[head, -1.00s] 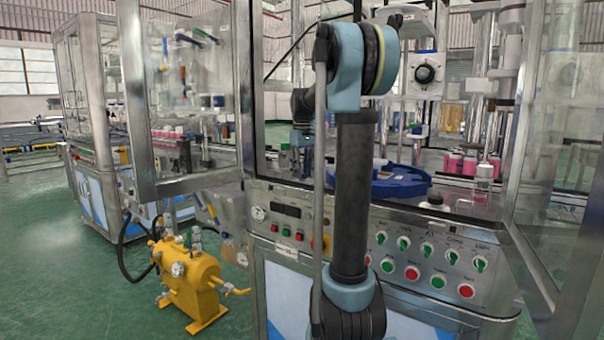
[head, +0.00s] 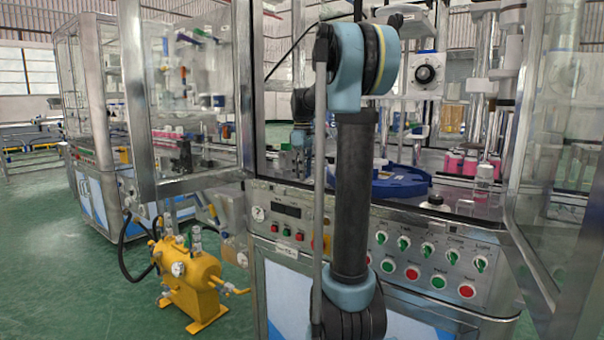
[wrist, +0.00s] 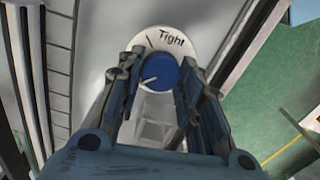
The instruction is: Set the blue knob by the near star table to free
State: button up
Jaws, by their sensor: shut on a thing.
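The blue knob (wrist: 160,73) sits on a round white dial (wrist: 190,38) in the wrist view. "Tight" is printed at the top of the dial, with a black tick to its left. The knob's white pointer line points left and slightly down, away from "Tight". My gripper (wrist: 158,82) has its two fingers on either side of the knob and is shut on it. The fingers hide the dial's lower sides, and no other label can be read. In the head view, the blue star table (head: 400,182) stands behind my arm; the gripped knob cannot be made out there.
A dial with a black knob (head: 425,74) is at upper right. Pink bottles (head: 470,165) stand right of the star table. A control panel (head: 390,240) with green switches and buttons runs along the front. Open clear doors flank the machine; a yellow pump (head: 190,280) stands at left.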

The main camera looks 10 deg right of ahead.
jog(key=shift+d, duration=0.1)
jog(key=o, duration=1.1)
jog(key=shift+c, duration=0.2)
notch_tip(320, 180, up, 12)
